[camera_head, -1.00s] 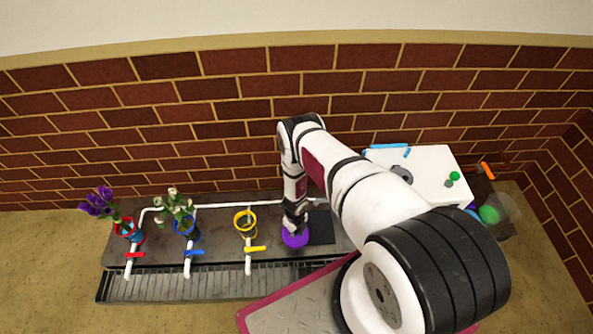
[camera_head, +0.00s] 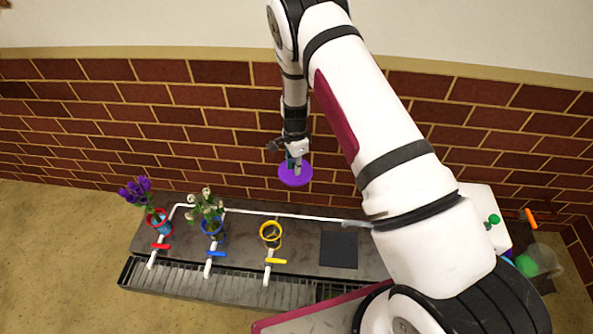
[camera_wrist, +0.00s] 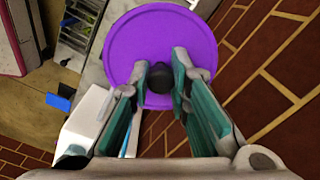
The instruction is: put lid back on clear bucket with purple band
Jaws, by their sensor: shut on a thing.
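My gripper (camera_head: 294,160) is shut on the black knob of the round purple lid (camera_head: 294,176) and holds it in the air above the bench, in front of the brick wall. In the wrist view my gripper (camera_wrist: 160,78) has its two fingers on either side of the knob, with the lid (camera_wrist: 150,30) flat beyond them. A clear bucket (camera_head: 549,262) stands partly in view at the far right, with a green ball-like thing beside or in it. A bit of purple (camera_head: 507,256) shows near it, mostly hidden by my arm.
A dark square mat (camera_head: 339,249) is bare. A white box-like surface (camera_head: 487,205) is right.

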